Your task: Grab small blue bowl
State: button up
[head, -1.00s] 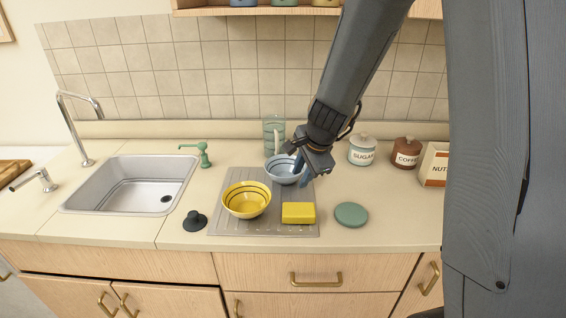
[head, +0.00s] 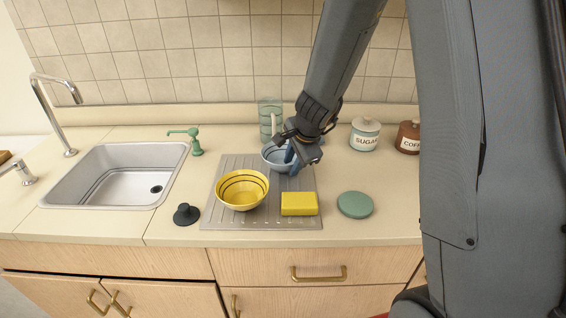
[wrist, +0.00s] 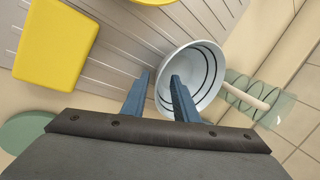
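The small blue bowl (head: 274,160) sits at the back of the grey drying mat, pale blue with dark rings inside, partly hidden by my gripper. It also shows in the wrist view (wrist: 208,62). My gripper (head: 291,167) is at the bowl's right side, pointing down. In the wrist view its two blue fingers (wrist: 159,77) are apart. The bowl's near rim lies between them, one finger over the inside and the other outside. I see a gap between the fingers, and contact with the rim cannot be told.
A yellow bowl (head: 242,190) and a yellow sponge (head: 299,204) stand on the mat (head: 221,218) in front. Stacked green glasses (head: 269,112) stand close behind the blue bowl. A green disc (head: 355,205), a black stopper (head: 186,214) and a sugar jar (head: 364,135) are nearby.

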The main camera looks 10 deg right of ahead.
jog(key=shift+w+a+f, duration=0.1)
jog(key=shift+w+f, duration=0.05)
jog(key=shift+f, duration=0.2)
jog(key=shift+c, duration=0.3)
grip_shut()
jog(key=shift+r, duration=0.15)
